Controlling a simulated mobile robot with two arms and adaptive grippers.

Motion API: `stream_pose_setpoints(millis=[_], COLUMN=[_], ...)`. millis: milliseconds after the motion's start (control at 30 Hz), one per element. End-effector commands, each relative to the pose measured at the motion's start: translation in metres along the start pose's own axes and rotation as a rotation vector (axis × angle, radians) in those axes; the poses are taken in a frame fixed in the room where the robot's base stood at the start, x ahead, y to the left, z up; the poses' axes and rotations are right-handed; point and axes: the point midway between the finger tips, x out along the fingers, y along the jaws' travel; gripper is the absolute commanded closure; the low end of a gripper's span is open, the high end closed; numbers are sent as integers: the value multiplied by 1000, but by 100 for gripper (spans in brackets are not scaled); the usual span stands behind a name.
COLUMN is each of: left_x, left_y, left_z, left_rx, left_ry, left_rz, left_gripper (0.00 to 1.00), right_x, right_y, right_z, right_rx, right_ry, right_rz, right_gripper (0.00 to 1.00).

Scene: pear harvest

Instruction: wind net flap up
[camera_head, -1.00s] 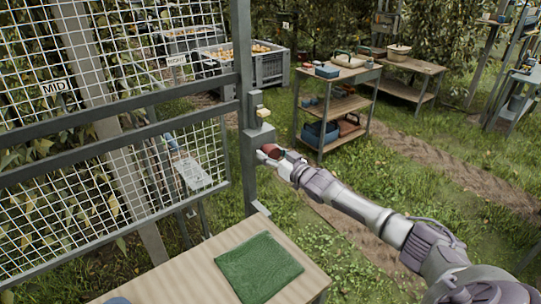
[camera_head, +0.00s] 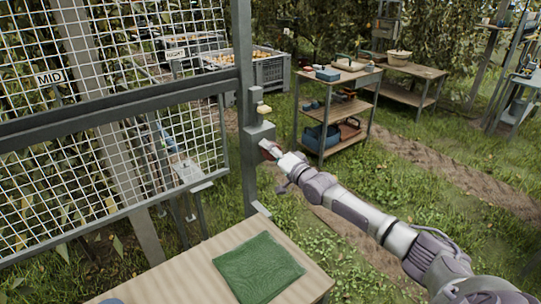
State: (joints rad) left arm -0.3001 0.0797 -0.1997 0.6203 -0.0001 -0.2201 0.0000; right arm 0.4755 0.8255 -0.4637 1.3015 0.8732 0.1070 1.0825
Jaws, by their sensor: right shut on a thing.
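The net flap (camera_head: 120,212) is a framed white mesh panel at the left. Its top bar lies close against the grey crossbar, and its lower bar slopes across the view with open space below it. A grey winch box (camera_head: 258,142) is fixed to the grey post. The fingers partly hide the handle. My left gripper is not in view.
A wooden table (camera_head: 195,272) with a folded green net (camera_head: 258,267) stands in front of the post. A shelf cart (camera_head: 345,108) with tools and a grey crate of fruit (camera_head: 270,71) stand behind. Grass lies open at the right.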

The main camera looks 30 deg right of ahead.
Motion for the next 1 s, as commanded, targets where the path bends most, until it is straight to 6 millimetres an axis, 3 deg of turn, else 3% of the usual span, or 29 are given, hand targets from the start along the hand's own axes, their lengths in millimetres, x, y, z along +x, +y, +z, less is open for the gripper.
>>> stream_pose_setpoints(millis=[400, 1000], left_x=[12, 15], left_y=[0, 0], left_z=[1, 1], left_rx=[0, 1], left_ry=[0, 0], left_rz=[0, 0], left_gripper=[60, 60], right_x=[0, 0], right_y=[2, 1], right_z=[3, 2], right_rx=[293, 386], right_ry=[15, 22], right_rz=[7, 9], right_gripper=[76, 76])
